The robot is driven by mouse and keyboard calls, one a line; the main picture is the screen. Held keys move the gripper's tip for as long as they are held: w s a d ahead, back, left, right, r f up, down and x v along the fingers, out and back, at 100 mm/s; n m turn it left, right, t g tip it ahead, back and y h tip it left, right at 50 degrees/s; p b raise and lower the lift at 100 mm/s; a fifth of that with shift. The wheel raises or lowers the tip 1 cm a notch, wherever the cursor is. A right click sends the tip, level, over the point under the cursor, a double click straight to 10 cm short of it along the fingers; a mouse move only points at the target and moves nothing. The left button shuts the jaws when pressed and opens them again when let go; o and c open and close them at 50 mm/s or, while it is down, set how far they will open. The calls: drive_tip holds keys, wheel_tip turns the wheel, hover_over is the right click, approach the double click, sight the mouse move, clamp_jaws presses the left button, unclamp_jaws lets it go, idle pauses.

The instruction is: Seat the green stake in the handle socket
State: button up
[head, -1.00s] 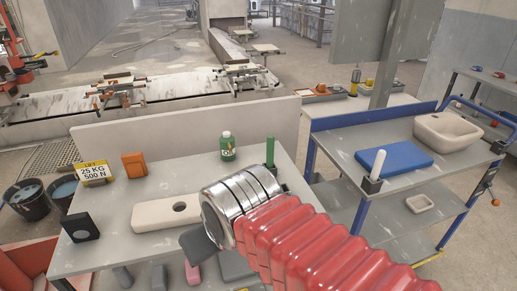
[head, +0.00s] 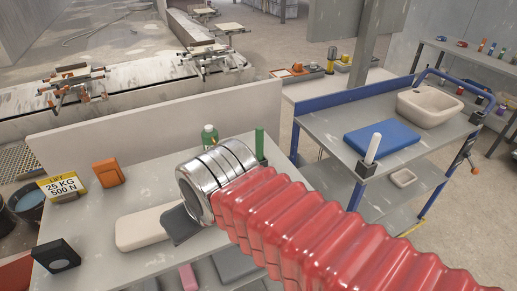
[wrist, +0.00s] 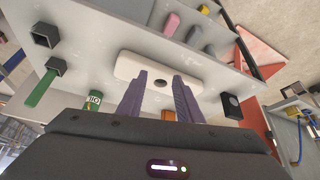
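The green stake (head: 259,143) stands upright at the table's right side, partly behind my wrist. In the wrist view the green stake (wrist: 41,88) sits in a dark square holder (wrist: 57,65). Beside that holder is an empty dark square socket (wrist: 45,35); in the head view my arm hides it. I cannot tell for sure that this is the handle socket. My gripper (wrist: 161,76) is open and empty, its two purple fingers apart above a pale block (wrist: 130,64) with a round hole. In the head view my gripper (head: 180,222) shows only partly, over that block's right end.
A green bottle (head: 210,135), an orange block (head: 108,173), a yellow lift sign (head: 61,186) and a black holed block (head: 56,256) stand on the table. A low wall (head: 160,125) runs behind. At right, a cart carries a blue slab (head: 383,139), a basin (head: 430,108) and a white stake (head: 373,148).

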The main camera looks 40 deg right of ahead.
drive_tip(key=shift+o, duration=1)
drive_tip(key=shift+w+d+r+m, duration=0.15)
drive_tip(key=shift+w+r+m, duration=0.1)
drive_tip(key=shift+m, duration=0.05)
wheel_tip(320, 180, up, 7)
drive_tip(key=m+g, duration=0.4)
drive_tip(key=m, duration=2.6)
hover_over(262, 128)
drive_tip(key=s, duration=0.1)
drive_tip(key=shift+d+f+y, duration=0.1)
drive_tip(key=shift+d+y, duration=0.2)
drive_tip(key=shift+d, duration=0.05)
drive_tip(key=f, duration=0.5)
drive_tip(key=w+f, duration=0.1)
drive_tip(key=f, duration=0.2)
drive_tip(key=shift+a+f, duration=0.25)
drive_tip(key=shift+a, duration=0.05)
